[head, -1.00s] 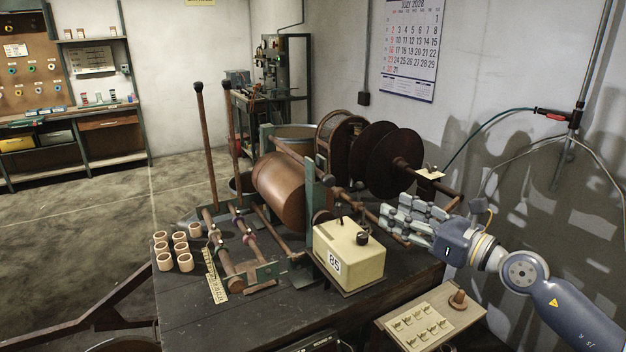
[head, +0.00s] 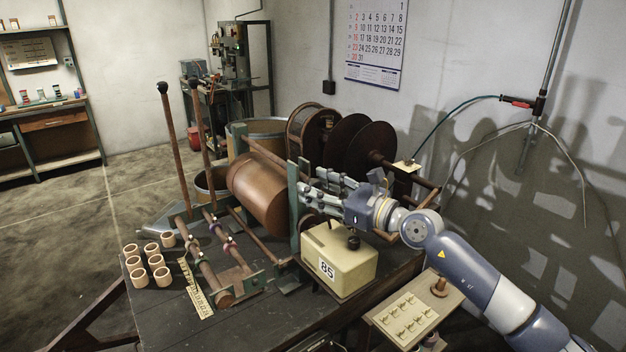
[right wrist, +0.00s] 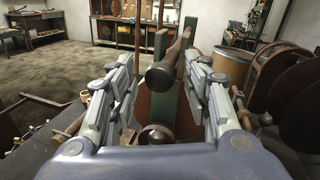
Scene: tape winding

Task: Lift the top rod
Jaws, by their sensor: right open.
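The top rod (head: 262,149) is a brown bar that runs above the copper-brown drum (head: 258,190) of the winding machine, through a green upright plate (head: 293,205). In the right wrist view the rod's rounded end knob (right wrist: 160,76) points at the camera and lies between the two fingers. My right gripper (head: 313,181) is at the near end of the machine, close to the rod's knob. It is open; in the right wrist view gaps show on both sides of the knob between the fingers (right wrist: 158,60). My left gripper is not in view.
A cream box marked 85 (head: 340,262) stands under my right gripper. Dark reels (head: 350,145) are behind it. Two tall levers (head: 172,145) rise at the left. Several small cups (head: 150,262) and a ruler (head: 196,290) lie on the bench. A button panel (head: 410,312) is at front right.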

